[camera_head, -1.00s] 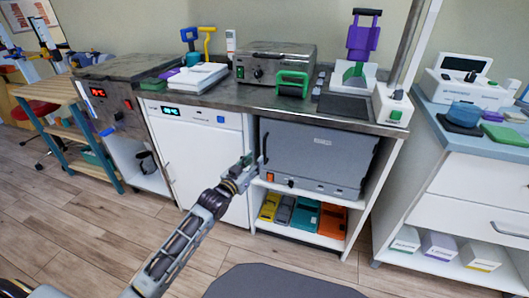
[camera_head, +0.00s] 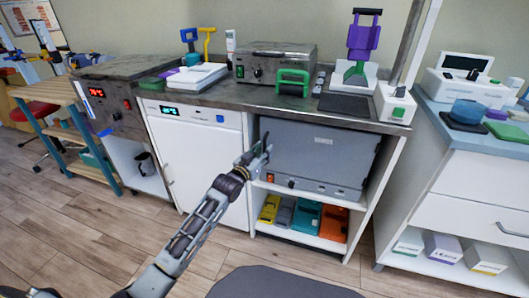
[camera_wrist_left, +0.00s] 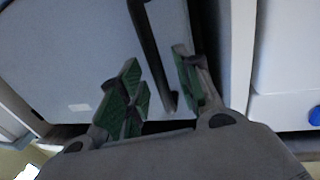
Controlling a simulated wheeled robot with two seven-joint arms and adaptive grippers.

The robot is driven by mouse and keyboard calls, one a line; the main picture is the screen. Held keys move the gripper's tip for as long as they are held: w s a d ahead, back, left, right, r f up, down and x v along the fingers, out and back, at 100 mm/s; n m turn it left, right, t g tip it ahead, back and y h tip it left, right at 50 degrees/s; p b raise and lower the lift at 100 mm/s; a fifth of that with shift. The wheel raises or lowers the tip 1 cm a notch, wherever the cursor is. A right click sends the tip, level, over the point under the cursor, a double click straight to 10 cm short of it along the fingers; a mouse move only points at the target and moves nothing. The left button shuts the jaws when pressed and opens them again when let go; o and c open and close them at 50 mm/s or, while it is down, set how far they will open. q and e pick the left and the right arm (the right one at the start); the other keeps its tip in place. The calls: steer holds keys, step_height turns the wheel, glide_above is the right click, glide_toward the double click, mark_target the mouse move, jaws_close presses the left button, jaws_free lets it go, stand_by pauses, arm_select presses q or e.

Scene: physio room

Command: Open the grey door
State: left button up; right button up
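The grey door (camera_head: 322,152) is the front of a grey box unit under the counter, and it looks shut. Its dark upright handle (camera_wrist_left: 151,45) is on the door's left side in the head view. My left gripper (camera_head: 258,158) is at the handle, partly covering it in the head view. In the left wrist view the green-padded fingers (camera_wrist_left: 156,95) are apart, with the handle's end between them, nearer the right finger. I see no grip on it. The door's face also fills the upper left of the wrist view (camera_wrist_left: 70,55). My right gripper does not show.
A white cabinet front (camera_head: 200,165) is left of the grey door. A shelf below holds several coloured boxes (camera_head: 307,215). The counter (camera_head: 225,97) above carries equipment. White drawers (camera_head: 475,190) stand to the right. The wooden floor (camera_head: 95,235) in front is mostly clear.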

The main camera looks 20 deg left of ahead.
arm_select(q)
steer(key=shift+w+d, duration=0.15)
steer(key=shift+w, duration=0.45)
steer(key=shift+c, duration=0.4)
jaws_close()
